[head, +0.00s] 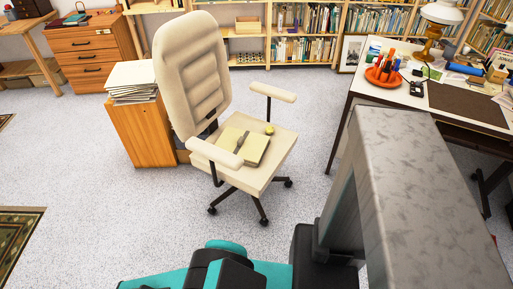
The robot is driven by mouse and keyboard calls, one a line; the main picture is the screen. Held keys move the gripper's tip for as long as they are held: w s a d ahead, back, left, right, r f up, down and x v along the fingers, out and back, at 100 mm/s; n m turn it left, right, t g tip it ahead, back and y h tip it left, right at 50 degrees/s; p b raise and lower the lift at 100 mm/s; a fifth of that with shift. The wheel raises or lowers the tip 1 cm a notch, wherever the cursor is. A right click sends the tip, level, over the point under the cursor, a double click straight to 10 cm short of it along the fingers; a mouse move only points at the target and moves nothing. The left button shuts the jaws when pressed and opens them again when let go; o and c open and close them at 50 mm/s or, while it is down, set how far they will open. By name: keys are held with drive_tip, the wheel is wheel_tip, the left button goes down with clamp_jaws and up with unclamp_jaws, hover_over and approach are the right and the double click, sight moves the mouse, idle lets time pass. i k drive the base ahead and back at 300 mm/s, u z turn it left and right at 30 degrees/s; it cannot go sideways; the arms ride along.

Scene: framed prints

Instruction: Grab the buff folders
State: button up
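Pale yellowish, buff-looking folders (253,149) lie flat on the seat of a cream office chair (268,165). A small dark object (241,141) lies on top of them; I cannot tell what it is. A small yellow-green round thing (269,129) is on the seat just behind them. A stack of whitish papers or folders (132,82) lies on a wooden cabinet (139,131) to the left of the chair. Teal and black parts of my arm show at the bottom edge, apart from the chair. My gripper's fingers are not in view.
A desk (398,92) with an orange-red tray (381,77), a lamp (435,30) and clutter stands at right. Bookshelves (304,49) line the back, with a framed print (352,53) leaning nearby. Carpet (110,215) is clear left of the chair; a patterned rug (17,235) lies at far left.

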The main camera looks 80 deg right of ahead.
sight(252, 146)
drive_tip(key=u, duration=0.2)
drive_tip(key=k, duration=0.7)
drive_tip(key=z, duration=1.45)
drive_tip(key=k, duration=0.6)
drive_tip(key=u, duration=0.15)
drive_tip(key=i, duration=0.5)
drive_tip(key=z, duration=0.1)
